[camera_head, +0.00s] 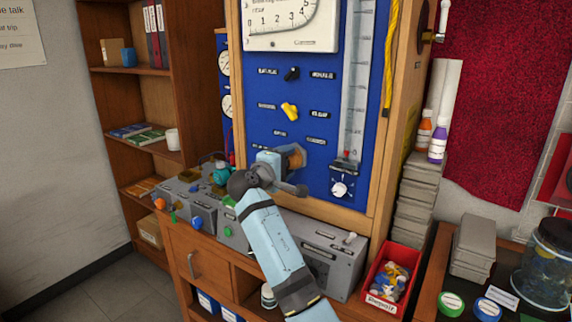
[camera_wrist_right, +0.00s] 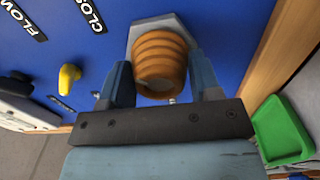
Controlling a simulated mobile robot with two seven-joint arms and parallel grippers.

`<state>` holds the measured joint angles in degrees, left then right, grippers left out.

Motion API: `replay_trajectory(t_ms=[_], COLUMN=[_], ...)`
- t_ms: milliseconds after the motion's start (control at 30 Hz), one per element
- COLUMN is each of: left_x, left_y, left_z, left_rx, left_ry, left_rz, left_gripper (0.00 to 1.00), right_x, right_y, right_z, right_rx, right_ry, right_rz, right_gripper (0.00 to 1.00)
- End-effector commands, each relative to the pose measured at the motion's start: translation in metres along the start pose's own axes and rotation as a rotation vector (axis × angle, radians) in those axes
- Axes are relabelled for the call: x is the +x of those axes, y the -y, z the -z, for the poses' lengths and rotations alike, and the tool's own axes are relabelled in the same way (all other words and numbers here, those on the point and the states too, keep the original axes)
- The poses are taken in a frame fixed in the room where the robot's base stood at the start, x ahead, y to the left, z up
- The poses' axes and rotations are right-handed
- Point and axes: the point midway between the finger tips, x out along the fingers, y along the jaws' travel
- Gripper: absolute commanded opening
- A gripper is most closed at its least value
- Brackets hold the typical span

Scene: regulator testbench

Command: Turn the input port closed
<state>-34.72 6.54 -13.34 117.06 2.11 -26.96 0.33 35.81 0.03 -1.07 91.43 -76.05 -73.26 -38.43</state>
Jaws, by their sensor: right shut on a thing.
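An orange-brown ribbed fitting (camera_head: 296,155) sticks out from the lower part of the blue panel (camera_head: 264,92). In the right wrist view this round fitting (camera_wrist_right: 160,55) sits on a pale angular base. I cannot read a label naming it as the input port. My right gripper (camera_head: 281,159) is shut on the fitting. In the wrist view its fingers (camera_wrist_right: 161,82) are on either side of the ribs. The gripper hides part of the fitting in the head view. My left gripper is not in view.
A yellow knob (camera_head: 289,111) and a black knob (camera_head: 292,74) are higher on the panel. A white dial (camera_head: 339,189) is at its lower right. Grey boxes (camera_head: 330,262) with coloured knobs stand below. A red bin (camera_head: 387,283) is to the right.

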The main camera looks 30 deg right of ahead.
Motion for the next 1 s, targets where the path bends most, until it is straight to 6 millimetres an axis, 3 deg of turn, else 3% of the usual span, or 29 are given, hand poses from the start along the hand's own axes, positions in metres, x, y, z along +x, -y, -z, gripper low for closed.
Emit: replay_trajectory(t_ms=[333, 367, 433, 467, 767, 1000], left_x=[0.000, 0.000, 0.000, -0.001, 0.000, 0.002], left_y=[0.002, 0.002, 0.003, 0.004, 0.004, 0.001], left_z=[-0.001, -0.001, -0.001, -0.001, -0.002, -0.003], left_rx=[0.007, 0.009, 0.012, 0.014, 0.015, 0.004], left_ry=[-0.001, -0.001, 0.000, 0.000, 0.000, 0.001], left_rz=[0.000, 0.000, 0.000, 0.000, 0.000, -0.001], left_gripper=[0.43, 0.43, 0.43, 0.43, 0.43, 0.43], right_x=[0.000, 0.000, 0.000, 0.000, -0.002, -0.038], right_y=[0.001, 0.001, 0.001, 0.001, 0.001, 0.002], right_z=[0.000, 0.000, 0.000, 0.000, 0.000, 0.001], right_rx=[0.004, 0.004, 0.003, 0.003, 0.003, 0.004], right_ry=[0.001, 0.001, 0.001, 0.001, 0.000, -0.003], right_rz=[0.003, 0.003, 0.003, 0.002, 0.002, 0.003], right_gripper=[0.34, 0.64, 0.80, 0.82, 0.82, 0.82])
